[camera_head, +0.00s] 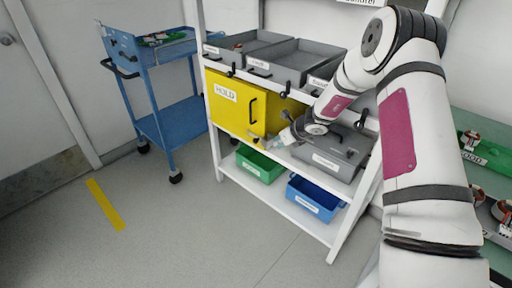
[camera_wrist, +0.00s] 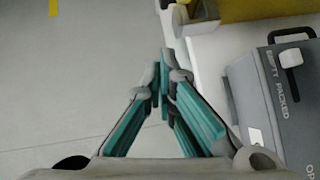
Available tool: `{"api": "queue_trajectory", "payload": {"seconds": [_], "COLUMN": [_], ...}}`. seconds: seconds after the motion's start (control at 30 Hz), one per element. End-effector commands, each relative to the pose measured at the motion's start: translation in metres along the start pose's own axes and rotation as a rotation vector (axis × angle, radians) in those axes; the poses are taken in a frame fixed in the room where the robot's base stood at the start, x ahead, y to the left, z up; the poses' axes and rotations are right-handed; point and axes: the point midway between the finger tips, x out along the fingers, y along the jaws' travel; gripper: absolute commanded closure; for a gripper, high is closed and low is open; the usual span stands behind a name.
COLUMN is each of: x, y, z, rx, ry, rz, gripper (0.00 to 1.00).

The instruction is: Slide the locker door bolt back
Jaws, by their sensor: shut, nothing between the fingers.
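The yellow locker (camera_head: 228,92) marked HOLD stands on the middle shelf, its door closed with a black upright handle (camera_head: 253,110). In the wrist view a strip of yellow (camera_wrist: 262,9) shows at the top. A small grey metal fitting (camera_wrist: 204,11) sits at its left end; I cannot tell whether it is the bolt. In the head view no bolt can be made out. My gripper (camera_head: 280,143) is at the locker's lower right front, by the shelf edge. In the wrist view its teal fingers (camera_wrist: 161,78) are together and empty, below the fitting and apart from it.
A grey lidded case (camera_head: 332,152) stands right of the locker, close to my gripper; its black handle (camera_wrist: 291,57) shows in the wrist view. Grey bins (camera_head: 296,62) are above, green (camera_head: 260,164) and blue (camera_head: 315,199) bins below. A blue cart (camera_head: 165,122) stands left. Floor in front is clear.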

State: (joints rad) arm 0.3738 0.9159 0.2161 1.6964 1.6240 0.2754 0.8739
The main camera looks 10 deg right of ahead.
Motion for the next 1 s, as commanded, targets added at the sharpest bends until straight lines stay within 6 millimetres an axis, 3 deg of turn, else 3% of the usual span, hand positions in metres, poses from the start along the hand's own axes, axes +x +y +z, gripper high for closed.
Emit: {"api": "queue_trajectory", "payload": {"seconds": [0.37, 0.9, 1.0], "x": [0.006, 0.105, 0.112], "y": [0.001, 0.002, 0.001], "z": [0.001, 0.0, 0.01], "rx": [-0.003, -0.007, -0.009], "ry": [0.0, 0.0, -0.001], "rz": [0.002, 0.002, 0.0], "gripper": [1.0, 1.0, 1.0]}}
